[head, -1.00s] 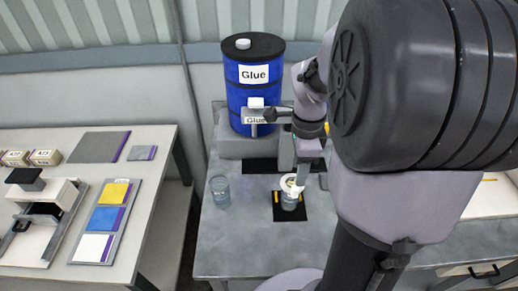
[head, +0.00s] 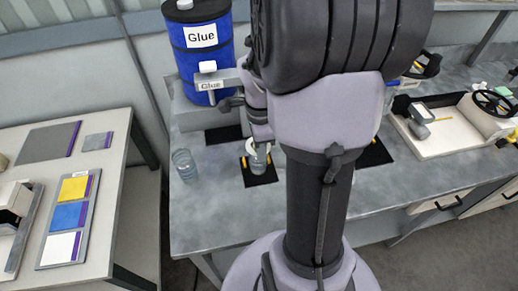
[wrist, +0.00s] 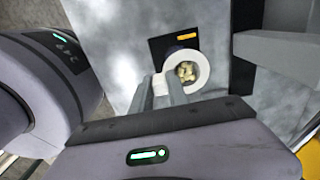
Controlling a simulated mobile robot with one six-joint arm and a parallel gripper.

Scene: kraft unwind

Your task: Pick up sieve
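The sieve is a white ring (wrist: 187,70) with pale yellow lumps inside it in the wrist view. In the head view it shows as a small white shape (head: 258,149) on top of a clear beaker (head: 258,166), which stands on a black mat (head: 262,179). My gripper (wrist: 163,82) points at the near left side of the ring. Its two grey fingers stand close together, with a small white piece between them. I cannot tell whether that piece is part of the sieve or whether the fingers press on it. My arm partly covers this spot in the head view.
A blue glue drum (head: 202,50) stands behind on a grey block, with a grey tap in front. An empty clear beaker (head: 184,165) stands left of the mat. A white machine tray (head: 440,143) is at the right. The bench front (head: 207,220) is clear.

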